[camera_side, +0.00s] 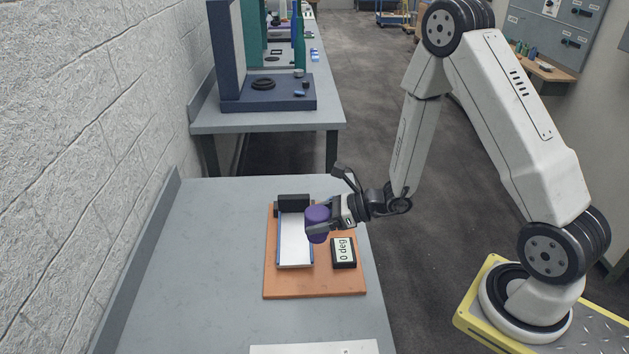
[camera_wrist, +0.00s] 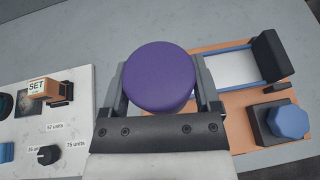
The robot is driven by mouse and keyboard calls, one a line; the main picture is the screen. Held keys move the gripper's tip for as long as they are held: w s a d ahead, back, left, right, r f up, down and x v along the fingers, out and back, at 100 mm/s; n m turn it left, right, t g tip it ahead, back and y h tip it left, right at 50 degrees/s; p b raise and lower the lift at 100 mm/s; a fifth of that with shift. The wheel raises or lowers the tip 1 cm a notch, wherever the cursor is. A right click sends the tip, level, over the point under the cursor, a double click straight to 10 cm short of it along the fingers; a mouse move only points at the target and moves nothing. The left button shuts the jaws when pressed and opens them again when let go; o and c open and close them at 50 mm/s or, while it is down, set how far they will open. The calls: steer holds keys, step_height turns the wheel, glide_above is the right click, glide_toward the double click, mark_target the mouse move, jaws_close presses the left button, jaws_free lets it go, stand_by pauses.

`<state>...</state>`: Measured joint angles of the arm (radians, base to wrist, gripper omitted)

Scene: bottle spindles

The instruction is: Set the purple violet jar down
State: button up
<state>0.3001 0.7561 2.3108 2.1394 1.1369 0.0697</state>
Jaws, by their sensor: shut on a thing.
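The purple violet jar (camera_side: 317,222) is held between the fingers of my gripper (camera_side: 322,222), over the right side of a white plate with blue side rails (camera_side: 294,240). In the wrist view the jar's round purple top (camera_wrist: 158,78) fills the space between my gripper's two fingers (camera_wrist: 160,85). The jar looks roughly upright. Its underside is hidden, so I cannot tell whether it touches anything below.
The railed plate lies on an orange board (camera_side: 315,289) with a black block (camera_side: 293,203) at its far end. A display reading "0 deg" (camera_side: 344,252) sits to its right. A blue knob (camera_wrist: 288,121) and a white panel (camera_wrist: 50,130) show in the wrist view. The grey table (camera_side: 190,290) is clear on the left.

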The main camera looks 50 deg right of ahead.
steer(key=w+f, duration=0.6)
steer(key=w, duration=0.1)
steer(key=shift+a+f, duration=0.1)
steer(key=shift+f, duration=0.1)
steer(key=shift+w+f, duration=0.1)
steer(key=shift+f, duration=0.05)
steer(key=shift+w+f, duration=0.1)
steer(key=shift+f, duration=1.6)
steer(key=o, duration=1.3)
steer(key=shift+f, duration=0.15)
steer(key=shift+c, duration=0.2)
steer(key=shift+r, duration=0.2)
